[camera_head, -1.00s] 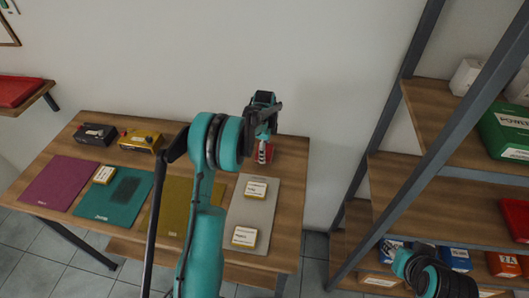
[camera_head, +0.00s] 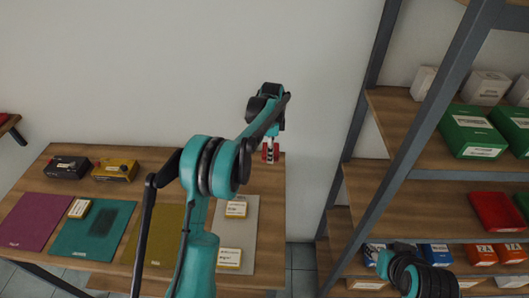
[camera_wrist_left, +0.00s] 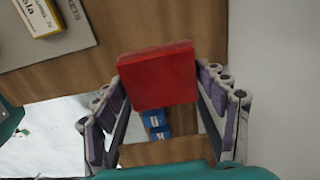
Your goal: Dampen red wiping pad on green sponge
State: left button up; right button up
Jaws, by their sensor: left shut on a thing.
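My left gripper (camera_head: 270,153) is shut on the red wiping pad, above the back right corner of the table. In the left wrist view the red pad (camera_wrist_left: 158,78) is a flat square block between the two fingers, with wooden surface behind it. In the head view only a small red part shows between the fingers. I cannot make out a green sponge for certain. A teal mat (camera_head: 77,243) with a dark patch (camera_head: 102,218) lies on the table at left. My right gripper is not in view; only part of my right arm shows at the lower right.
The wooden table (camera_head: 150,160) also holds purple (camera_head: 30,220), olive (camera_head: 150,250) and grey (camera_head: 238,208) mats, small labelled boxes, a black box (camera_head: 67,168) and a yellow box (camera_head: 115,170). A metal-framed shelf (camera_head: 400,140) with several boxes stands at right.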

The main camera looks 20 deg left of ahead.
pick_arm(q)
jog(key=shift+o, duration=0.8)
jog(key=s+a, duration=0.1)
jog(key=a, duration=0.4)
jog(key=s+a+p, duration=0.1)
jog(key=s+a, duration=0.1)
jog(key=a, duration=0.3)
jog(key=s+a+f+p, duration=0.1)
jog(key=a, duration=0.4)
jog(key=shift+s+a, duration=0.25)
jog(key=shift+a, duration=0.05)
jog(key=s+a, duration=0.2)
jog(key=a, duration=0.2)
jog(key=s+a+f, duration=0.1)
jog(key=s+a, duration=0.2)
jog(key=a, duration=0.1)
jog(key=s+a+p, duration=0.1)
jog(key=s+a, duration=0.1)
jog(key=a, duration=0.1)
jog(key=shift+s+a+f, duration=0.15)
jog(key=shift+a, duration=0.25)
jog(key=shift+f+b, duration=1.45)
jog(key=shift+f, duration=1.4)
jog(key=shift+f+b, duration=0.4)
jog(key=shift+f, duration=0.1)
